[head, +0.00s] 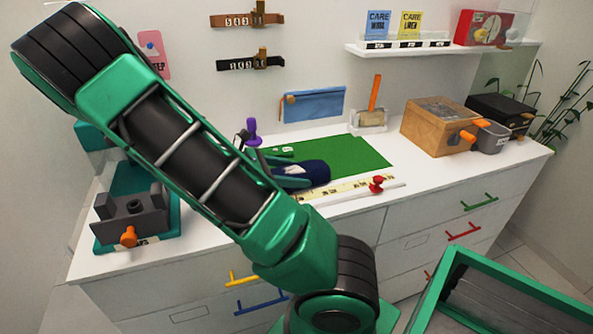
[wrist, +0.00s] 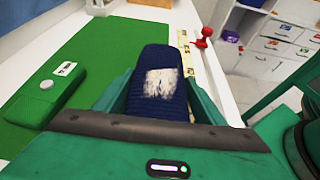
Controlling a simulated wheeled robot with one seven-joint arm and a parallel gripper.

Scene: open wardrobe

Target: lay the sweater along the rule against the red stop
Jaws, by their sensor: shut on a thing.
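The sweater is a navy knitted roll with a pale, worn-looking patch; in the wrist view the sweater (wrist: 160,60) sits between the green fingers of my gripper (wrist: 160,88). In the head view the sweater (head: 314,173) shows past my gripper (head: 292,174), partly hidden by the arm. My gripper is shut on it, low over the green mat's front edge. The cream rule (head: 348,190) runs just in front and to the right of it. The red stop (head: 377,184) stands at the rule; it also shows in the wrist view (wrist: 202,38). Whether the sweater touches the rule is unclear.
A green mat (head: 362,153) covers the dresser top's middle; a green labelled block (wrist: 42,100) lies on its left. A wooden box (head: 437,122), grey cup (head: 491,137) and black box stand right. A grey clamp-like fixture (head: 131,213) stands left. An open green-framed drawer or bin (head: 455,262) is at front right.

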